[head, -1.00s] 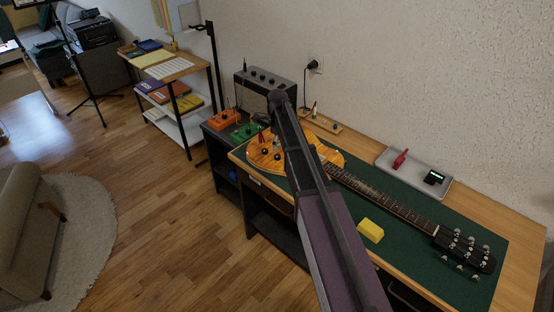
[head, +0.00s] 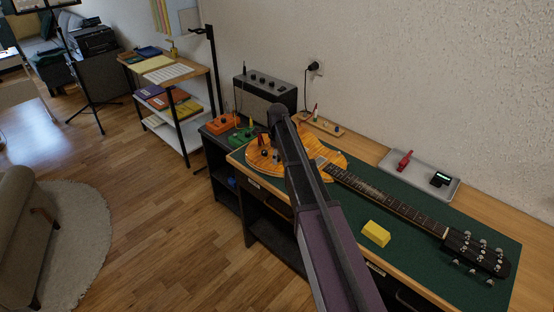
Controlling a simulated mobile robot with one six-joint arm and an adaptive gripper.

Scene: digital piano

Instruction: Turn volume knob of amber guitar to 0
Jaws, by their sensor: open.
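The amber guitar (head: 329,165) lies on a green mat (head: 400,208) on the workbench. Its body is at the left and its dark neck runs right to a black headstock (head: 478,252). Small dark knobs (head: 264,153) show on the body, left of my arm; I cannot tell which is the volume knob or read its setting. My arm rises from the bottom edge and crosses in front of the body, hiding part of it. My gripper does not show; the arm's far end is seen over the back of the guitar body.
A grey tray (head: 420,174) holds a red item and a small tuner. Orange (head: 223,122) and green (head: 243,137) pedals and an amplifier (head: 264,93) stand beyond the body.

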